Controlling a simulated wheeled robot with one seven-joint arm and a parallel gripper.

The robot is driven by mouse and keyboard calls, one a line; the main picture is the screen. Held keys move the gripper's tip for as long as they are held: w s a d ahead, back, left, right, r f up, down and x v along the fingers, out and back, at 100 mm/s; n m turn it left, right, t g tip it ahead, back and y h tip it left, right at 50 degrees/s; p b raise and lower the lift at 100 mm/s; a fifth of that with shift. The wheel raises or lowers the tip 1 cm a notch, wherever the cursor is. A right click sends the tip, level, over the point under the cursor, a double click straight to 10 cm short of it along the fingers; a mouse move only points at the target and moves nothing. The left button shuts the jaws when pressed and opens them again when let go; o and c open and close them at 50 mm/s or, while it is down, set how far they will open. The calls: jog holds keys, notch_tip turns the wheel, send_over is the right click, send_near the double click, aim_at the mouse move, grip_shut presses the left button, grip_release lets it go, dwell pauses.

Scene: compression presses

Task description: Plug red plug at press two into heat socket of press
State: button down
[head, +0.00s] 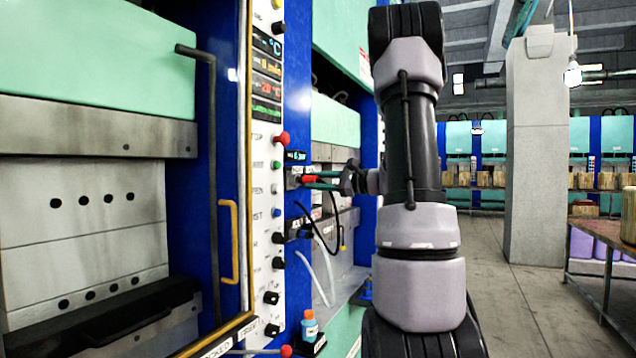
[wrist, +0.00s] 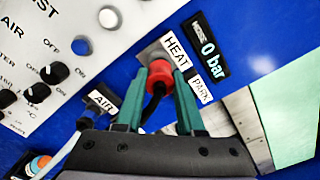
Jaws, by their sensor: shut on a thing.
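My gripper (head: 322,181) is shut on the red plug (wrist: 160,78), its green fingers on either side of the plug body. The red plug also shows in the head view (head: 309,179), close to the blue press face. In the wrist view the plug's front end is at the grey plate of the heat socket (wrist: 151,51), beside the HEAT label (wrist: 177,50). The plug covers the socket opening, so I cannot tell how deep it sits. The PARK label (wrist: 202,90) is just right of the right finger.
The AIR label (wrist: 101,102) and a pale hose are left of the fingers. A pressure display (wrist: 209,56) reads 0 bar. The white control panel (wrist: 60,50) has knobs. A black cable (head: 325,240) hangs below my gripper. A blue bottle (head: 309,326) stands lower down.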

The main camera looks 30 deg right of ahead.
jog(key=shift+x, duration=1.1)
jog(key=shift+c, duration=2.2)
grip_release()
jog(key=shift+w+a, duration=0.1)
jog(key=v, duration=1.1)
